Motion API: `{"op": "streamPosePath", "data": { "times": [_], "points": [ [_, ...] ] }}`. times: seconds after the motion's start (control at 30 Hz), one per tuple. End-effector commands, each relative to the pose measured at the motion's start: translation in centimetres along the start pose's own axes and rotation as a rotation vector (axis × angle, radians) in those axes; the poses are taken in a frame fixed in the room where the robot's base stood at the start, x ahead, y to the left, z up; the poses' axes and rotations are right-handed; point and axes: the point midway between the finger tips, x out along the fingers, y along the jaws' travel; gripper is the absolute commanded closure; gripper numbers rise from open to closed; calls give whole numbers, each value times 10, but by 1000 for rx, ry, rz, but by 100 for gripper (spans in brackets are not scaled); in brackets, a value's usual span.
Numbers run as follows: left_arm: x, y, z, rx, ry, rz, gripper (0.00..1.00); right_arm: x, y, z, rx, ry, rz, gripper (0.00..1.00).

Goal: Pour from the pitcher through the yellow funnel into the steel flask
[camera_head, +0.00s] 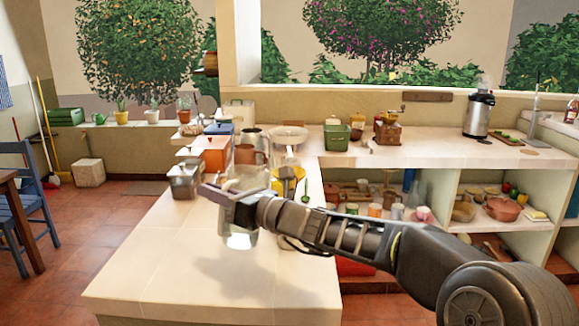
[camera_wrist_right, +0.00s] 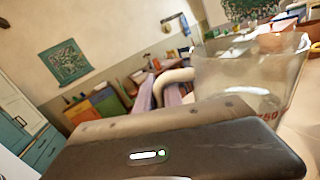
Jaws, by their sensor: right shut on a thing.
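My right gripper (camera_head: 232,195) reaches in from the right over the counter and is shut on the clear pitcher (camera_head: 240,238). The pitcher's lower part shows below the gripper, and it looks roughly upright. In the right wrist view the clear pitcher (camera_wrist_right: 235,75) stands beyond the gripper body, with red markings low on its wall. The yellow funnel (camera_head: 288,172) is just right of the gripper, partly behind my arm. I cannot clearly make out the steel flask; my forearm covers the area below the funnel. My left gripper is not in view.
Orange and metal canisters (camera_head: 211,155) stand close behind and left of the gripper. A green tub (camera_head: 337,137), a grinder (camera_head: 388,130) and a tall steel dispenser (camera_head: 478,115) stand on the back counter. The front counter (camera_head: 160,275) is bare.

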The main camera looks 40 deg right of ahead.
Motion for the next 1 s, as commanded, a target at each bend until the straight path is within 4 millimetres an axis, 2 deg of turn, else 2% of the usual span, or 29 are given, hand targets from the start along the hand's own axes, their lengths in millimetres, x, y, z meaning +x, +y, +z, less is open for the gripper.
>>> {"op": "streamPosePath", "data": {
  "times": [0.03,1.0],
  "points": [
    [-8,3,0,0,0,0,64,0,0,11,18,-12,2,100],
    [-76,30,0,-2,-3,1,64,-13,-39,88,482,-168,5,100]
  ]
}}
